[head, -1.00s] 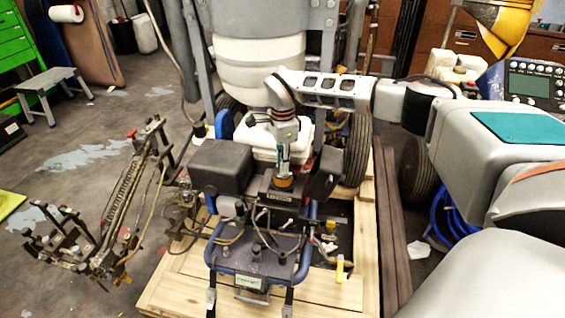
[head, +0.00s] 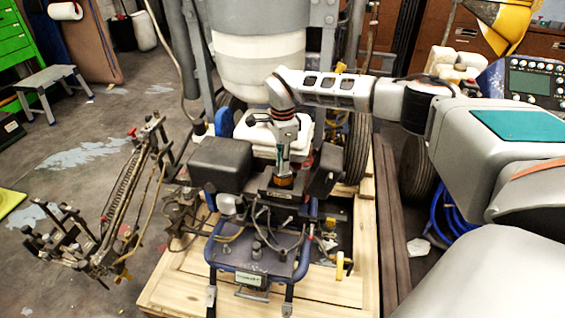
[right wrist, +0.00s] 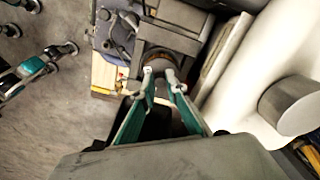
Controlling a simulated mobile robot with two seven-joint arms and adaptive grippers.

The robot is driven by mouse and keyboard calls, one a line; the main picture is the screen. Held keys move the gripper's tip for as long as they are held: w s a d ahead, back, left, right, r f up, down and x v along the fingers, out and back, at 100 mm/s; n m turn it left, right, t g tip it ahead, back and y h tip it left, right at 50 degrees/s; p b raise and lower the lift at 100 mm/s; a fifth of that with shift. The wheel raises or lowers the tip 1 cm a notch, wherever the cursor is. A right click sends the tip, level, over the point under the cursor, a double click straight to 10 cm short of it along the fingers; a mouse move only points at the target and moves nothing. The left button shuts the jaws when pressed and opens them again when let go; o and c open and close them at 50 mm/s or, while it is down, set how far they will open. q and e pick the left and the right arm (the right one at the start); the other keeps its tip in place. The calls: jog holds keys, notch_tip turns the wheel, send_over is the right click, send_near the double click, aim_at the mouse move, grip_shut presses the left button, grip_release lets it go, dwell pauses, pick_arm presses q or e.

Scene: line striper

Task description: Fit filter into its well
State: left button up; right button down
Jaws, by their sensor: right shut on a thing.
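The filter (head: 284,182) is a short orange-brown cylinder with a dark rim. It stands at the dark block (head: 268,190) in the middle of the line striper, where its well appears to be. My right gripper (head: 284,172) points down from above and is shut on the filter's upper part. In the right wrist view, the two fingertips of the gripper (right wrist: 159,74) meet the filter's near edge (right wrist: 157,60). The filter's lower end is hidden, so I cannot tell how deep it sits.
A black box (head: 221,164) stands left of the filter, and another dark part (head: 325,170) stands close on the right. A white tank (head: 262,70) rises behind. Hoses and a blue frame (head: 262,258) lie in front. The machine stands on a wooden pallet (head: 180,285).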

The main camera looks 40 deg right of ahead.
pick_arm(q)
jog(key=shift+f, duration=0.1)
pick_arm(e)
jog(key=shift+f, duration=0.65)
jog(key=c, duration=1.9)
grip_release()
jog(key=shift+o, duration=1.4)
jog(key=shift+r+p, duration=1.65)
jog(key=shift+r, duration=1.95)
pick_arm(q)
notch_tip(320, 180, up, 6)
jog(key=w+t, duration=0.1)
jog(key=w, duration=0.2)
jog(key=shift+r, duration=0.25)
pick_arm(e)
jog(key=shift+f, duration=0.15)
